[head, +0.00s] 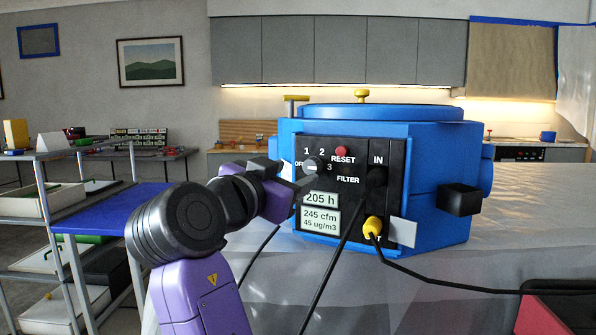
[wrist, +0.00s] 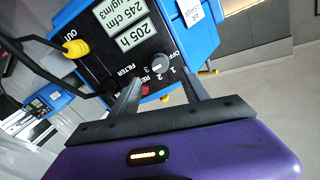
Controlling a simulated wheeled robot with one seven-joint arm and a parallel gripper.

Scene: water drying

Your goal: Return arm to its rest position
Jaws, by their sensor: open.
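My arm reaches up from the bottom left in the head view, and my gripper (head: 298,182) is at the control panel (head: 341,150) of a blue machine (head: 440,190). In the wrist view, my gripper (wrist: 160,80) is open, with nothing between its fingers. The dial knob (head: 313,167) shows just beyond and between the fingertips in the wrist view (wrist: 160,64). I see no contact with it. In the head view, my gripper partly covers the panel's left edge. The labels read 205 h, 245 cfm and 45 ug/m3.
A black cable enters the IN port (head: 377,177); a yellow plug (head: 373,227) sits below it. The machine stands on a sheet-covered surface (head: 530,215). Shelves with trays and a blue board (head: 110,208) stand at the left. A red-and-black object (head: 560,308) is at the bottom right.

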